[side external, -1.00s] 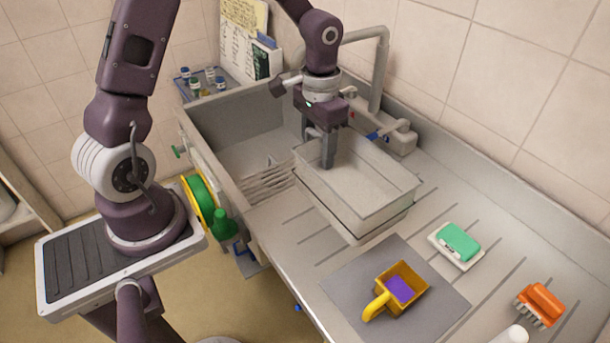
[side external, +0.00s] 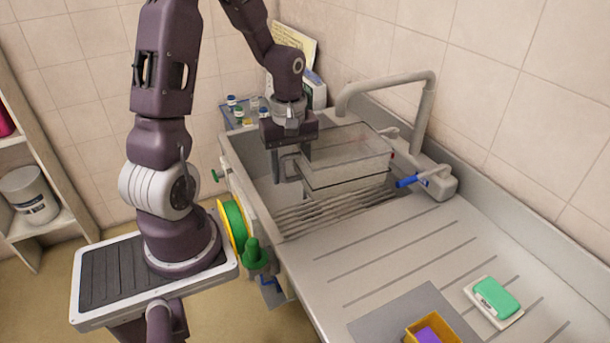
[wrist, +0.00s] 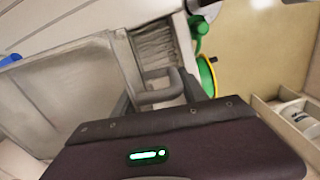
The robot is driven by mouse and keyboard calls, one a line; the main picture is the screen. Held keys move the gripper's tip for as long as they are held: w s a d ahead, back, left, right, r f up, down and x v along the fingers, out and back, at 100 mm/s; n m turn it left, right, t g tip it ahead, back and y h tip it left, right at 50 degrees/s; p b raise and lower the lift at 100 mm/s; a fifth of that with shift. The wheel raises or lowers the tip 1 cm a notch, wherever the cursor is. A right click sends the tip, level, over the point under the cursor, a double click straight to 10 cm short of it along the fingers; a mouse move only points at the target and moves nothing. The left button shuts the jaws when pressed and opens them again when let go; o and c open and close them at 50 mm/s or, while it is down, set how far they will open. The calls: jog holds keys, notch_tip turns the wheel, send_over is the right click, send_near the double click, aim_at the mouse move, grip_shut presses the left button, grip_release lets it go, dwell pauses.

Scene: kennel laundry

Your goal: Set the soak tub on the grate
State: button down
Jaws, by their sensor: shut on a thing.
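The soak tub (side external: 352,170) is a pale grey, clear-sided rectangular box, about level, at the back of the sink basin in the side view. It fills the left of the wrist view (wrist: 70,90). My gripper (side external: 293,172) is shut on the tub's near-end handle; the grey handle loop (wrist: 163,88) shows between the fingers in the wrist view. The slatted grate (side external: 330,212) lies in the basin, its near part bare and its far part hidden behind the tub. I cannot tell whether the tub's underside touches it.
A faucet (side external: 428,110) and a blue-handled tap (side external: 410,181) stand right of the tub. The ribbed drainboard (side external: 400,245) is mostly clear. Small bottles (side external: 245,110) stand behind the basin.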

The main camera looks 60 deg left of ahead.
jog(key=shift+a+n, duration=0.4)
jog(key=shift+n, duration=0.2)
notch_tip(320, 180, down, 13)
jog(key=shift+r, duration=0.1)
dwell(0.5)
jog(key=shift+f, duration=0.6)
dwell(2.5)
jog(key=c, duration=0.6)
grip_release()
jog(key=shift+o, duration=0.4)
jog(key=shift+s, duration=0.1)
